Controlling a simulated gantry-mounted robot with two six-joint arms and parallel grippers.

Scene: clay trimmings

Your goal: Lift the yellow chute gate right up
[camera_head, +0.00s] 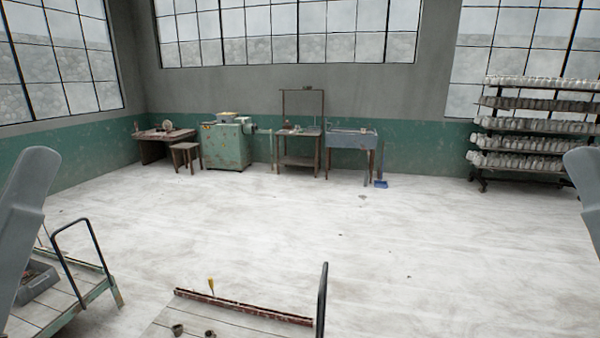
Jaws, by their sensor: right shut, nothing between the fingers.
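I cannot clearly make out a yellow chute gate. A small yellow upright piece (210,285) stands at the dark red rail (245,307) of the near cart, too small to tell what it is. A yellowish part (227,116) sits on top of the green machine (227,146) by the back wall. Only grey links of my two arms show, at the left and right edges. Neither arm's fingertips are in view, and both arms are far from the green machine.
The near cart (185,316) carries two small pots and has a dark handle (321,300). Another cart (62,300) holding a grey bin (38,282) stands at left. A stool (186,154), a sink (352,141) and a rack (535,126) line the back. The middle floor is mostly clear.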

